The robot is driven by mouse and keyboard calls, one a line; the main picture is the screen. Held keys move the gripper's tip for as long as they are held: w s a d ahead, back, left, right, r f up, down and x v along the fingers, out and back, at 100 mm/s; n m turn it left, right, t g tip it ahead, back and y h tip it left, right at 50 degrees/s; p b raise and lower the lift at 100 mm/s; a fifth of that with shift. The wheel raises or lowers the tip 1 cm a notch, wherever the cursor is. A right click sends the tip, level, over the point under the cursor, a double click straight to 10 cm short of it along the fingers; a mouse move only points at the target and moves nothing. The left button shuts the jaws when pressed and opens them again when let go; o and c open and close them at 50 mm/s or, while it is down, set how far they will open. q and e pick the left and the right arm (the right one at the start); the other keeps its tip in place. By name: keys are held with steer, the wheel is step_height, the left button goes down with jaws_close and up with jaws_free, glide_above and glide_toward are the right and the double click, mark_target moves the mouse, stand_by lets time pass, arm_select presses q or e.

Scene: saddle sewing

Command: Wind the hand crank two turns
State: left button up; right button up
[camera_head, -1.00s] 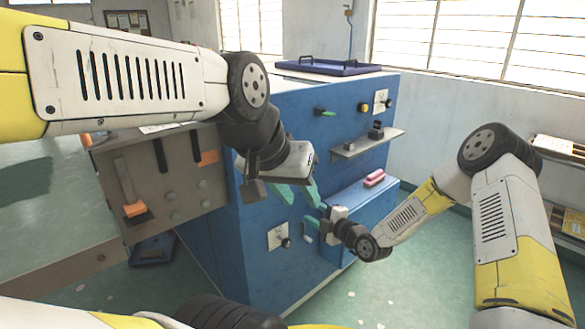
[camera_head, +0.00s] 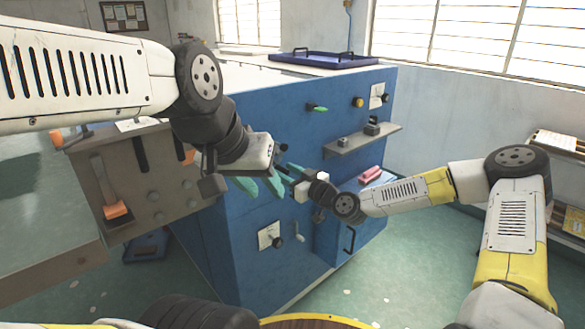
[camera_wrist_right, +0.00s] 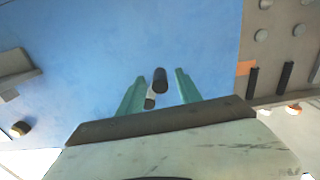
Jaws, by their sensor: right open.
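The hand crank, with a black grip (camera_wrist_right: 160,80) and a short pale arm (camera_wrist_right: 150,94), sticks out of the blue cabinet face in the right wrist view. The teal fingers of my right gripper (camera_wrist_right: 158,92) stand apart on either side of it, with no clear contact. In the head view my right gripper (camera_head: 288,176) reaches in from the right, and the crank is largely hidden by the grippers. My left gripper (camera_head: 260,187) is just left of and below it. Its teal fingers are apart and appear empty.
The blue cabinet (camera_head: 235,225) also carries a green handle (camera_head: 317,107), a yellow knob (camera_head: 358,102) and a grey shelf (camera_head: 365,140). Below the grippers are a white plate with a black knob (camera_head: 268,235) and a pale lever (camera_head: 299,231). A grey control box (camera_head: 150,180) stands left.

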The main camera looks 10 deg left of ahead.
steer(key=shift+w+a, duration=0.45)
steer(key=shift+a, duration=0.15)
jaws_close()
steer(key=shift+s+a, duration=0.15)
steer(key=shift+s, duration=0.05)
stand_by(0.9)
